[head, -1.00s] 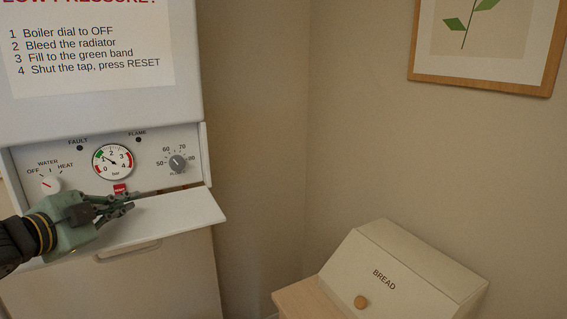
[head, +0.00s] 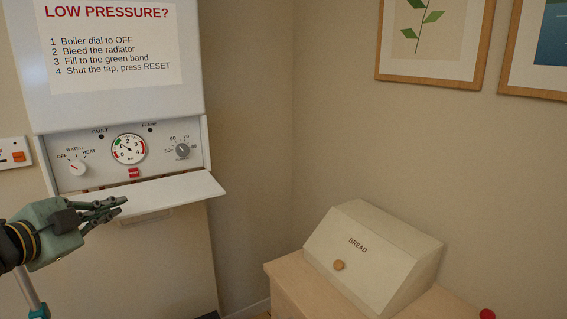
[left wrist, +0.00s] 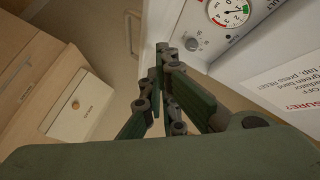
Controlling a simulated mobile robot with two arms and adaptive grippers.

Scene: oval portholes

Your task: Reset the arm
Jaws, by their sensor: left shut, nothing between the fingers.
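My left gripper (head: 118,206) is shut and empty in the head view, in front of the boiler's lowered flap (head: 180,190) and apart from the panel. In the left wrist view its fingers (left wrist: 160,62) are together with nothing between them. The white boiler (head: 125,100) carries a pressure gauge (head: 128,149), a red reset button (head: 134,174), a water dial (head: 77,168) on the left and a temperature knob (head: 182,150) on the right. The gauge also shows in the left wrist view (left wrist: 228,10). My right gripper is not in view.
A cream bread box (head: 372,258) stands on a wooden cabinet (head: 290,287) at the right. A switch plate (head: 12,153) is on the wall left of the boiler. Framed pictures (head: 432,40) hang on the right wall. Open space lies between the boiler and the cabinet.

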